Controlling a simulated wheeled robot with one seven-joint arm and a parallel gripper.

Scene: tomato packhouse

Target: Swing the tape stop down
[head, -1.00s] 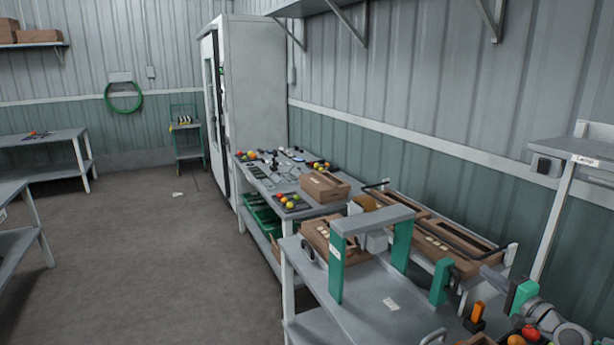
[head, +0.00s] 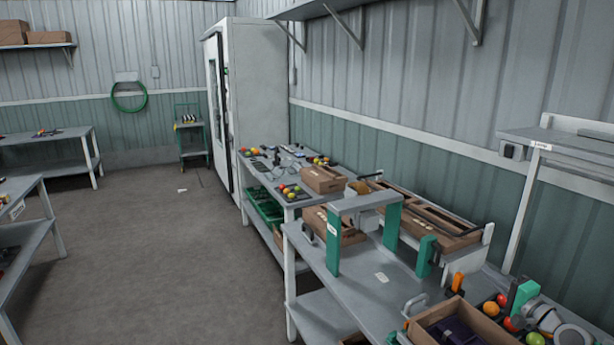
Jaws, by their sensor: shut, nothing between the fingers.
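I cannot pick out the tape stop with certainty. A grey-topped arch on green legs (head: 363,203) stands on the near bench, with a tan, roll-like piece (head: 359,187) behind its top. To its right is a short green post (head: 426,257). An upright orange piece (head: 457,283) on a dark base stands nearer me. My gripper (head: 522,296), a small green and grey shape at the end of my grey arm, is at the lower right, apart from the arch. Its fingers are small and partly hidden; they look shut and empty.
An open carton (head: 462,325) with dark contents lies at the bottom, beside red, orange and green tomatoes (head: 491,308). Brown cartons (head: 440,225) stand behind the arch. The bench top (head: 370,290) is mostly bare before the arch. Open floor (head: 150,255) lies left.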

